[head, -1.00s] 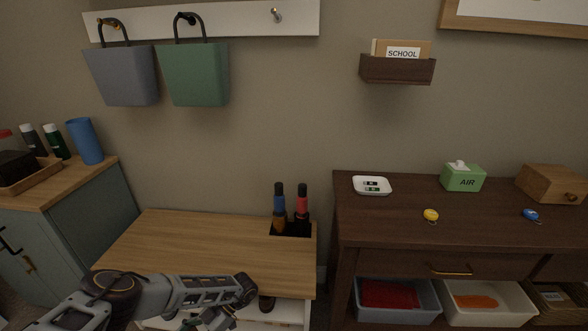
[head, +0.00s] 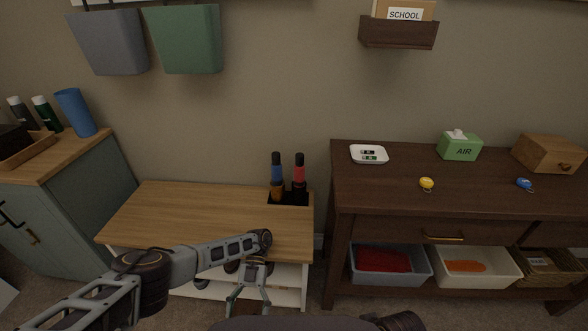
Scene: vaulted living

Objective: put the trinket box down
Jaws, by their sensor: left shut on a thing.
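My left gripper (head: 249,304) is low in the head view, in front of the wooden-topped bench (head: 165,210). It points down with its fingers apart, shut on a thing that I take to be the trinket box. My right gripper is out of view.
The bench holds two bottles (head: 277,172) in a recess, with shoes below. A dark console table (head: 385,205) at right bears a white tray (head: 369,161), a green tissue box (head: 459,146), two key tags and a wooden box (head: 547,153). Its front middle is mostly clear.

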